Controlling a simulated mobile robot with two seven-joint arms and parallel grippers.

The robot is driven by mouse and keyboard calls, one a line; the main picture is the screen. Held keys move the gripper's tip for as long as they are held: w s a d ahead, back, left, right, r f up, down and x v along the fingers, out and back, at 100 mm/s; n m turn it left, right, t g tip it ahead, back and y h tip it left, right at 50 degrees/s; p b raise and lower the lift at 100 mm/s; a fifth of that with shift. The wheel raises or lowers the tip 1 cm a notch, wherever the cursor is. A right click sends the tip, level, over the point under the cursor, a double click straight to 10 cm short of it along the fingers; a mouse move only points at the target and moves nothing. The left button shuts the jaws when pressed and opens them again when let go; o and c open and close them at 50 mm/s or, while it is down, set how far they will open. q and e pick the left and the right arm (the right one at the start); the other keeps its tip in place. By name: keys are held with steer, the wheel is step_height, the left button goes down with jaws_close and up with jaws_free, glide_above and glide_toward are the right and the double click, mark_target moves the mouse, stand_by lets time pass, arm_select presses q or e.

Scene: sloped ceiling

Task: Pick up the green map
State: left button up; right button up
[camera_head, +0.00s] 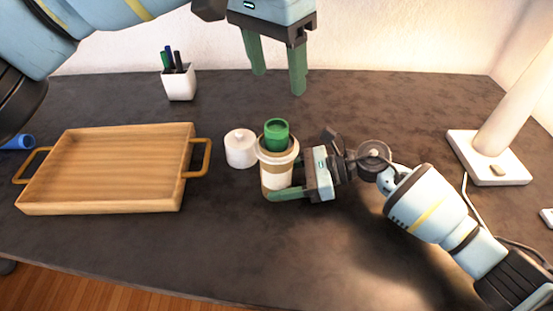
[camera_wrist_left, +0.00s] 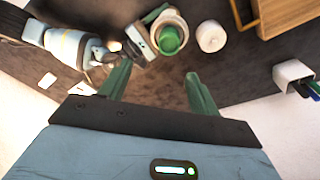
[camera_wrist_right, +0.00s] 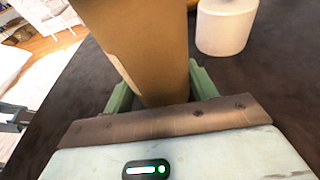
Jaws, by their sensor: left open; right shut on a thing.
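The green map (camera_head: 277,133) shows as a short green roll standing upright in a brown and white cup (camera_head: 276,177). The green map is also in the left wrist view (camera_wrist_left: 169,40), between and beyond the fingertips. My right gripper (camera_head: 282,190) is shut on the cup from the right side; in the right wrist view the brown cup wall (camera_wrist_right: 140,45) fills the space between its fingers. My left gripper (camera_head: 279,83) is open and empty, pointing down, above and behind the cup. The map's lower part is hidden inside the cup.
A white lidded jar (camera_head: 240,149) stands close left of the cup. A wooden tray (camera_head: 110,170) with handles lies on the left. A white pen holder (camera_head: 180,84) is at the back. A lamp base (camera_head: 490,160) stands at right. A blue roll (camera_head: 18,142) lies far left.

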arm_select(q)
glide_above(276, 126)
steer(key=shift+s+d+f, duration=0.1)
steer(key=shift+s+f, duration=0.15)
steer(key=shift+f, duration=1.3)
steer(key=shift+s+f, duration=0.2)
steer(key=shift+f, duration=1.35)
steer(key=f, duration=0.4)
steer(key=shift+w+a+f, duration=0.1)
steer(key=shift+w+a, duration=0.1)
steer(key=shift+w, duration=0.15)
steer(key=shift+f, duration=0.5)
steer(key=c, duration=1.3)
